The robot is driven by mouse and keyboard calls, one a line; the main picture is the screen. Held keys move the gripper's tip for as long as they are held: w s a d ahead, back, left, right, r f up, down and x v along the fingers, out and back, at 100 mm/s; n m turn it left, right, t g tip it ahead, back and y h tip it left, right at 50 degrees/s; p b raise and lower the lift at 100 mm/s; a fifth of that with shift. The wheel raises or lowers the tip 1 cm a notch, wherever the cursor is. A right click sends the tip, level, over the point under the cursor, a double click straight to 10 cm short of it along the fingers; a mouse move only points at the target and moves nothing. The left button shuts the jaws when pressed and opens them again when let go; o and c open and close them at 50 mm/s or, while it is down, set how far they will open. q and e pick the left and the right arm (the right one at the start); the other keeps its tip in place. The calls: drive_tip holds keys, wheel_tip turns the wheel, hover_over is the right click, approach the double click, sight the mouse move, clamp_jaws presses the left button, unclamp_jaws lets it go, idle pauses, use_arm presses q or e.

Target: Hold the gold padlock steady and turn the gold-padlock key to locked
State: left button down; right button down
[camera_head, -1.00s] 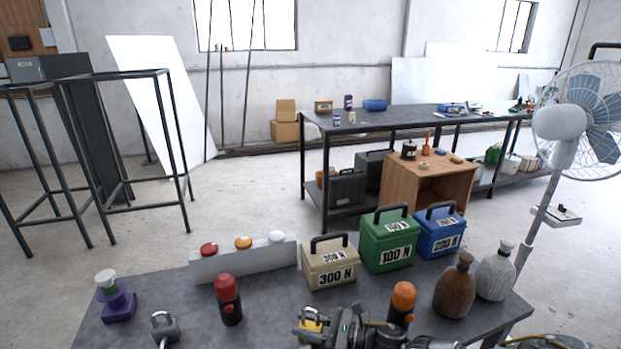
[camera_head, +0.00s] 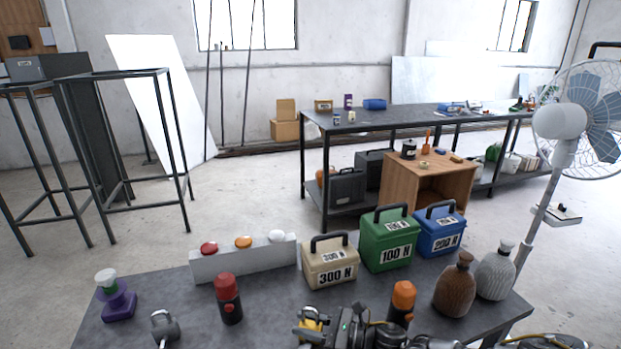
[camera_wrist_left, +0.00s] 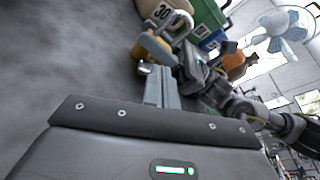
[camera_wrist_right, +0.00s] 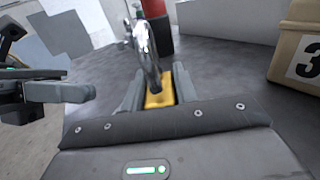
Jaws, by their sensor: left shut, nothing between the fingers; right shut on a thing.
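The gold padlock (camera_head: 310,322) is low in the middle of the head view, partly covered by my right gripper. In the right wrist view its gold body (camera_wrist_right: 158,88) sits between the fingers of my right gripper (camera_wrist_right: 157,92), which is shut on it, and its shiny shackle rises above. My left gripper (camera_wrist_left: 152,72) is shut and empty in its own wrist view, its tips close to the padlock (camera_wrist_left: 155,47). A small silver piece at the padlock's near side may be the key; contact with the tips is unclear. The left gripper is not clear in the head view.
A grey padlock (camera_head: 165,327), a purple stand (camera_head: 118,304) and a red-topped cylinder (camera_head: 228,299) are on the left of the table. Weight boxes, beige (camera_head: 329,264), green (camera_head: 388,240) and blue (camera_head: 440,230), stand behind. An orange-topped cylinder (camera_head: 402,297) stands right of the padlock.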

use_arm(q)
drive_tip(key=shift+w+d, duration=0.15)
drive_tip(key=shift+w, duration=0.5)
drive_tip(key=shift+w+d, duration=0.15)
drive_tip(key=shift+w, duration=0.45)
drive_tip(key=shift+f, duration=0.65)
drive_tip(key=shift+a+f, duration=0.1)
drive_tip(key=shift+a, duration=0.15)
idle(0.5)
drive_tip(key=shift+w+a+f, duration=0.15)
drive_tip(key=shift+a, duration=0.1)
drive_tip(key=shift+a+f, duration=0.15)
idle(0.5)
drive_tip(key=shift+a, duration=0.1)
drive_tip(key=shift+w+a+r, duration=0.1)
drive_tip(key=shift+a+r, duration=0.1)
drive_tip(key=shift+r, duration=0.05)
drive_tip(key=shift+s+d+f+v, duration=0.1)
drive_tip(key=shift+f+v, duration=0.1)
drive_tip(key=shift+v, duration=0.75)
drive_tip(key=shift+s+d+f+v, duration=0.1)
drive_tip(key=shift+f+v, duration=0.1)
drive_tip(key=shift+v, duration=0.8)
drive_tip(key=shift+s+d+f+v, duration=0.1)
drive_tip(key=shift+f+v, duration=0.1)
drive_tip(key=shift+v, duration=0.75)
